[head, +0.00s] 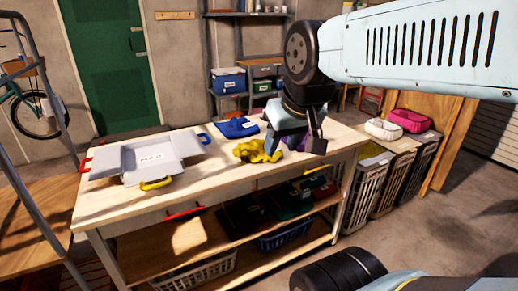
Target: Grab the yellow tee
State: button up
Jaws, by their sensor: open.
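The yellow tee (258,151) lies crumpled on the wooden table (115,202), toward its right half. My gripper (300,144) hangs just right of the tee, pointing down and open. Whether its fingers touch the tee cannot be told from this view. A purple item shows partly behind the fingers, mostly hidden by them.
A folded blue cloth (237,128) lies behind the tee. A grey folding board (140,160) with coloured handles covers the table's left part. Tall baskets (366,190) stand at the right, with white (383,129) and pink (410,120) items on top. Shelves stand behind.

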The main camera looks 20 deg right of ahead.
aim_at(255, 152)
jog(key=u, duration=0.75)
jog(key=i, duration=0.15)
jog(key=z, duration=2.6)
jog(key=k, duration=0.65)
jog(key=u, duration=0.8)
jog(key=k, duration=0.65)
jog(key=u, duration=1)
jog(key=i, duration=1.45)
jog(key=z, duration=0.45)
